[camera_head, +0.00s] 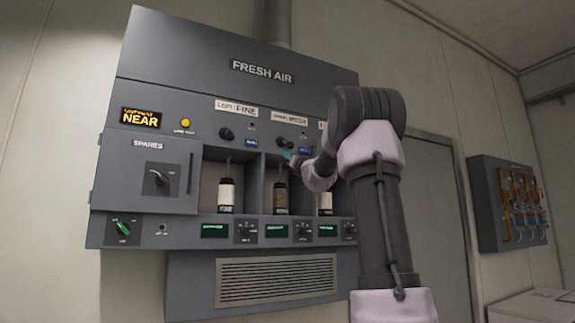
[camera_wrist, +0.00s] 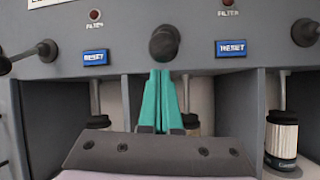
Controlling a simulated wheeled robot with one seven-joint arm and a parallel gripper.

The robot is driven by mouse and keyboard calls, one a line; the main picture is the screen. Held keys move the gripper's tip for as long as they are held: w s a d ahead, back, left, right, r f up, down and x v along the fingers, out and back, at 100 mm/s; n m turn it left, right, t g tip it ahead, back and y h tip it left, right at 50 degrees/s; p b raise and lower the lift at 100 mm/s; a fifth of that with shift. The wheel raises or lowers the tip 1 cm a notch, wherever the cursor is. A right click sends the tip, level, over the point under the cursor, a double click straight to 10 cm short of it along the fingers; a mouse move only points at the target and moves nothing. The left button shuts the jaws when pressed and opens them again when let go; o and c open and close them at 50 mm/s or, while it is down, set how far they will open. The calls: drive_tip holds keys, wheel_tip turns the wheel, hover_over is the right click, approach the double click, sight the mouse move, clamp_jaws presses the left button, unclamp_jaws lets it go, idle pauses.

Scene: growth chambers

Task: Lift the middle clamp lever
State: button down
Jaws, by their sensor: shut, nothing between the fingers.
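The middle clamp lever (camera_wrist: 164,42) is a dark rounded knob on the grey panel, above the middle bay. It is seen nearly end-on in the wrist view, and it also shows in the head view (camera_head: 282,142). My gripper (camera_wrist: 160,73) has teal fingers, shut together and empty. Their tips are just below the lever in the wrist view; I cannot tell whether they touch it. In the head view my gripper (camera_head: 288,156) is at the top of the middle bay. The dark middle cartridge (camera_head: 280,197) stands in that bay, mostly hidden by my gripper in the wrist view.
A left lever (camera_wrist: 22,58) and a right lever (camera_wrist: 305,32) flank the middle one. Blue RESET buttons (camera_wrist: 95,58) (camera_wrist: 230,48) sit on either side of it. Narrow dividers separate the bays.

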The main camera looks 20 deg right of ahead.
drive_tip(key=shift+s+d+r, duration=0.1)
drive_tip(key=shift+s+r, duration=0.25)
